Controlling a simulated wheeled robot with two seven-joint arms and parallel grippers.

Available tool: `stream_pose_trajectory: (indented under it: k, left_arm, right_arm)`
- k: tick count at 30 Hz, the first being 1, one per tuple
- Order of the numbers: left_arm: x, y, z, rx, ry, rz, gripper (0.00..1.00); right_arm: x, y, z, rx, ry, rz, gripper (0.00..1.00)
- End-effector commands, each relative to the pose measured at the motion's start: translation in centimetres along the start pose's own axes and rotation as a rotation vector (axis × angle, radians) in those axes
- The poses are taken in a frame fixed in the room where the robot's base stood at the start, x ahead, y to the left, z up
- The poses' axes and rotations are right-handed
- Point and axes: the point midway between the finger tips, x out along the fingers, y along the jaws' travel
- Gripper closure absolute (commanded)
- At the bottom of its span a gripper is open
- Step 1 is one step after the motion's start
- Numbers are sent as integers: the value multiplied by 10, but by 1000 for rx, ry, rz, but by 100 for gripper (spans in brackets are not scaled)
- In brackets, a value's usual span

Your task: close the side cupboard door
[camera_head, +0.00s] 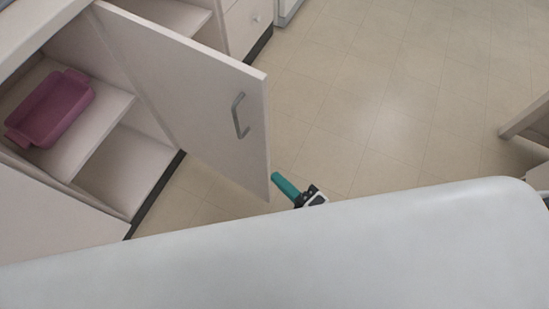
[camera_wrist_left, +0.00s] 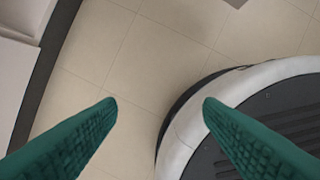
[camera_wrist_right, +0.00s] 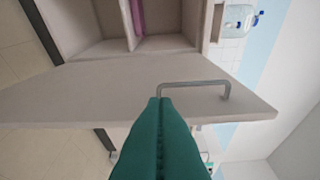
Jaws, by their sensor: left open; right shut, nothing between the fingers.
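The side cupboard door (camera_head: 185,85) stands wide open in the head view, swung out over the floor, with a grey bar handle (camera_head: 238,115) near its free edge. My right gripper (camera_head: 276,177) shows as a teal finger tip near the lower free corner of the door. In the right wrist view its fingers (camera_wrist_right: 160,103) are shut with nothing between them, in front of the door face (camera_wrist_right: 110,88) close to the handle (camera_wrist_right: 193,86). Whether they touch the door I cannot tell. My left gripper (camera_wrist_left: 158,102) is open and empty above the floor; it does not show in the head view.
The open cupboard has shelves, with a pink tray (camera_head: 52,106) on one shelf (camera_head: 95,125). A drawer unit (camera_head: 247,22) stands behind the door. The tiled floor (camera_head: 400,90) to the right of the door is clear. A table-like edge (camera_head: 527,118) is at far right.

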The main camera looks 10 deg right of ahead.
Motion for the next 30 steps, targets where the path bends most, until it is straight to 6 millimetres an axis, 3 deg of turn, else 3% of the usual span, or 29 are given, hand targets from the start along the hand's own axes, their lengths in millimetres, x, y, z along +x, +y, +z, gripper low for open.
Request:
stream_pose_trajectory:
  k: [3, 8, 21, 24, 30]
  left_arm:
    - [0, 0, 4, -1, -5, 1, 39]
    - [3, 0, -2, 0, 3, 0, 39]
    - [33, -2, -48, 7, 33, -4, 39]
    - [37, -3, -54, 8, 35, -4, 39]
    - [40, -3, -59, 9, 36, -4, 39]
  right_arm:
    - [0, -16, 5, -67, -23, -37, 100]
    - [14, -22, 6, -80, -27, -44, 100]
    - [104, -26, 8, -75, -25, -44, 100]
    - [105, -25, -10, -77, -24, -40, 100]
    - [109, -26, -28, -75, -25, -40, 100]
